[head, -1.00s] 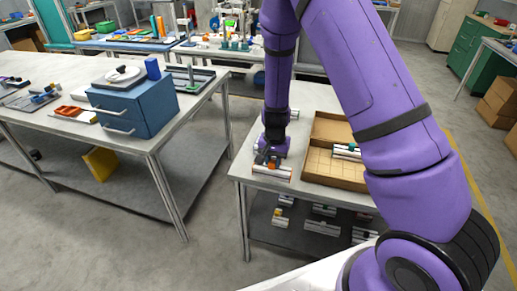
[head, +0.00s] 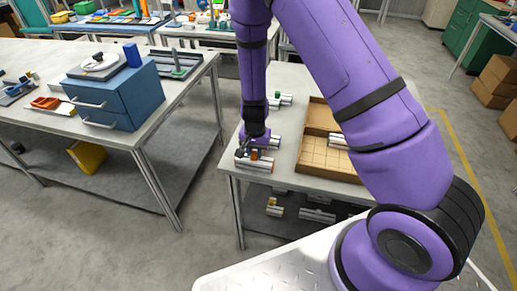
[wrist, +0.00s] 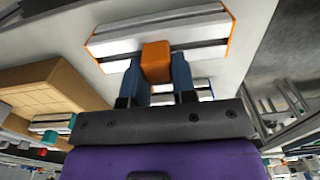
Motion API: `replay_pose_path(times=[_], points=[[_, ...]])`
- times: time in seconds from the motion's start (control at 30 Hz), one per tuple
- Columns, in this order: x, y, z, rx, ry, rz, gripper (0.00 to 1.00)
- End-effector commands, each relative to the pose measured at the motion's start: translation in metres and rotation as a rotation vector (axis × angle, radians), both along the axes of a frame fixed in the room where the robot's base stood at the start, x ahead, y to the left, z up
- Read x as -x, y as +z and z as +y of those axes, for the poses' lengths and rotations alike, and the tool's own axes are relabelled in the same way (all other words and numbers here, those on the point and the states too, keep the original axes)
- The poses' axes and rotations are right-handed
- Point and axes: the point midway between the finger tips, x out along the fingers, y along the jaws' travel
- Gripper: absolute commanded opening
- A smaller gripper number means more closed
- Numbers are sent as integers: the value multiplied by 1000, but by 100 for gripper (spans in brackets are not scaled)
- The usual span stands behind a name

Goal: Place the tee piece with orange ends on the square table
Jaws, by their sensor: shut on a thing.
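The tee piece, a silver slotted bar with orange ends (wrist: 200,27), has an orange block as its stem. My gripper (wrist: 157,72) is shut on that orange block, with a blue finger on each side. In the head view the tee piece (head: 254,165) is at the front left corner of a light-topped table (head: 285,157), with my gripper (head: 252,150) above it. I cannot tell whether the bar touches the tabletop.
A cardboard tray with compartments (head: 315,157) stands right of the tee piece. A green-ended piece (head: 285,97) lies farther back, and another silver piece (head: 275,143) lies close behind my gripper. A long table with a blue drawer box (head: 118,95) stands left across a gap.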

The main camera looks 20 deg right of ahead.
Motion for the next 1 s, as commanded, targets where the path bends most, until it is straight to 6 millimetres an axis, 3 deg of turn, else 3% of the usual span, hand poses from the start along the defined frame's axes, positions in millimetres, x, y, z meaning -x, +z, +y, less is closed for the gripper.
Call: replay_pose_path(times=[0.3, 0.33, 0.43, 0.77, 1.0], points=[[0, -3, 0, 1, 0, -1, 0], [0, -3, 0, 1, 0, -1, 30], [0, -2, 0, 1, 0, -1, 51], [-1, 1, 0, 0, 1, -1, 51], [-1, 31, 1, -1, 2, -6, 51]])
